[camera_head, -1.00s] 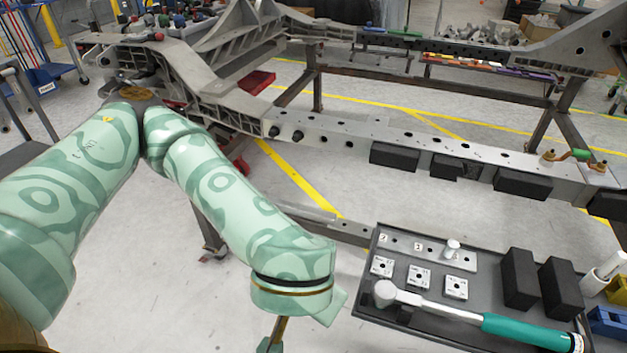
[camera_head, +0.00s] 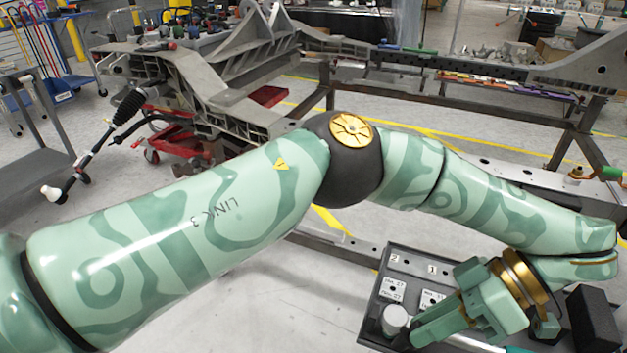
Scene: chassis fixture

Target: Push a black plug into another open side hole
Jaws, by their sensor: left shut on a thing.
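My left gripper (camera_head: 425,328) is low over the dark tray (camera_head: 374,307) at the bottom right. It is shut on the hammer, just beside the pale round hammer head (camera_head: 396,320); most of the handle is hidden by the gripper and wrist. My left arm crosses the whole picture and hides the chassis beam's side holes and any black plugs in them. My right gripper is not in view.
The cast chassis end (camera_head: 215,95) stands behind my arm. A cart (camera_head: 45,150) is at the left.

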